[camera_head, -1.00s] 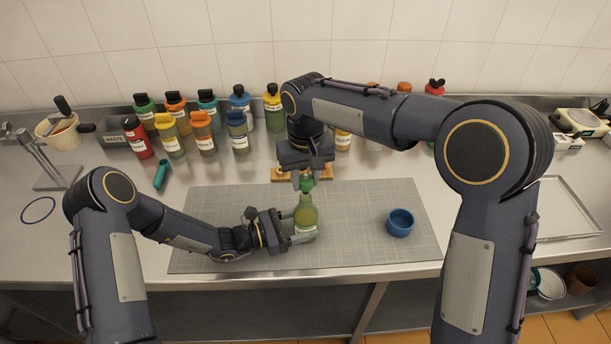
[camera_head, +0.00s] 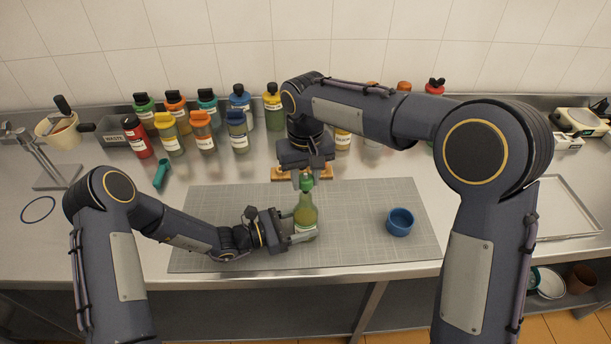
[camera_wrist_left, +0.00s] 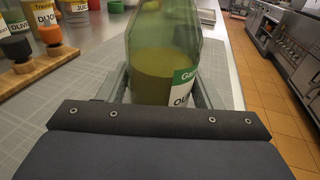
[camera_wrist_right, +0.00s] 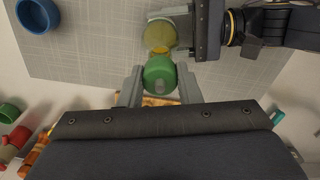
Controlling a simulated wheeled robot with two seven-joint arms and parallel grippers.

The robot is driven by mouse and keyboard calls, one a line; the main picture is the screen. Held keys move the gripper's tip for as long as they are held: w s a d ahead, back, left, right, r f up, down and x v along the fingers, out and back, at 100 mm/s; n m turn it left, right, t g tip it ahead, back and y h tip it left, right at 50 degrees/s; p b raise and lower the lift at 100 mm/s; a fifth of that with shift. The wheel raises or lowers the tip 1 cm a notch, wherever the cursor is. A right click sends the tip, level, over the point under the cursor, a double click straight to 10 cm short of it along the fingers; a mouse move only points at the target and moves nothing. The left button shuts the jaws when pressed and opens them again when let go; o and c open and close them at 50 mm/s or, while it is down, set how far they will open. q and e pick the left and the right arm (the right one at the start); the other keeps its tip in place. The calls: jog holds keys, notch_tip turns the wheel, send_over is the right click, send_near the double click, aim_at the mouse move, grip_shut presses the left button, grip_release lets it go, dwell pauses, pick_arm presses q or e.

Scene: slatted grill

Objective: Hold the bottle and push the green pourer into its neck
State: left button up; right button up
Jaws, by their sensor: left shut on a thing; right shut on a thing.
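The bottle (camera_head: 306,213) is green glass with a white and green label and stands upright on the grey mat. It fills the middle of the left wrist view (camera_wrist_left: 165,60). My left gripper (camera_head: 303,236) is shut around its lower body from the left. The green pourer (camera_head: 307,184) is at the top of the bottle's neck; it also shows in the right wrist view (camera_wrist_right: 160,74). My right gripper (camera_head: 306,178) is shut on the pourer from above. The joint between pourer and neck is small, so I cannot tell how deep the pourer sits.
A blue cup (camera_head: 400,222) stands on the mat (camera_head: 350,255) to the right. Several capped sauce bottles (camera_head: 203,132) line the back of the counter. A teal tool (camera_head: 160,175) lies left of the mat. A metal tray (camera_head: 568,210) lies at the right.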

aim_at(306, 186)
jog(key=shift+f, duration=1.5)
jog(key=o, duration=1)
jog(key=shift+o, duration=0.2)
notch_tip(306, 186, up, 12)
pick_arm(q)
jog(key=o, duration=1.1)
jog(key=shift+o, duration=0.2)
jog(key=shift+a, duration=0.1)
